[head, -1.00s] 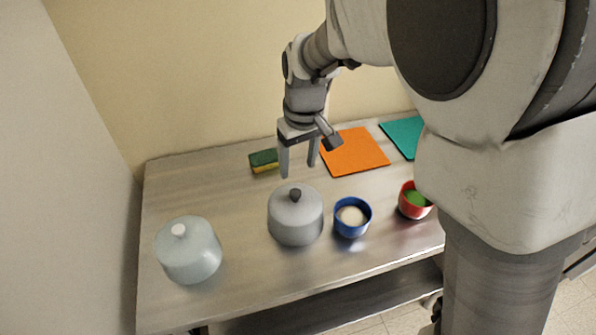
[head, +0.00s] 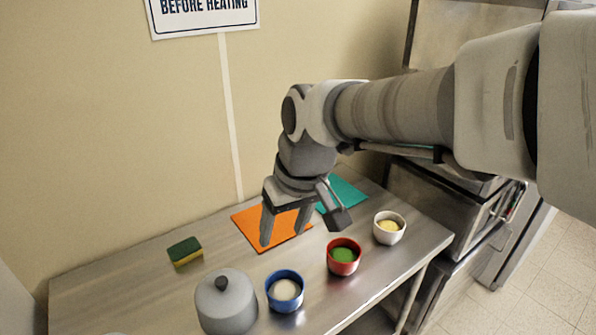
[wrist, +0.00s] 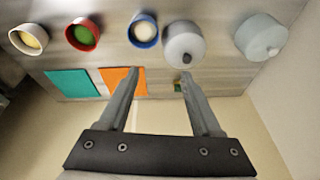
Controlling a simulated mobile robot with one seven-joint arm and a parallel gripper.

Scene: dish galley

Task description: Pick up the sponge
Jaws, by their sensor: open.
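The sponge (head: 185,251), green on top and yellow below, lies on the steel table near the wall, left of the orange mat. In the wrist view a small part of the sponge (wrist: 178,86) shows between the fingers, close to the right finger; the rest is hard to make out. My gripper (head: 283,240) is open and empty. In the head view it appears in front of the orange mat, to the right of the sponge and apart from it. It also shows in the wrist view (wrist: 159,72), with its fingers spread wide.
A grey lidded pot (head: 226,303) stands in front of the sponge. Bowls in blue (head: 285,306), red (head: 344,268) and white (head: 376,238) line the front. An orange mat (head: 250,222) and a teal mat (head: 345,190) lie behind. A pale lidded pot (wrist: 262,36) shows in the wrist view.

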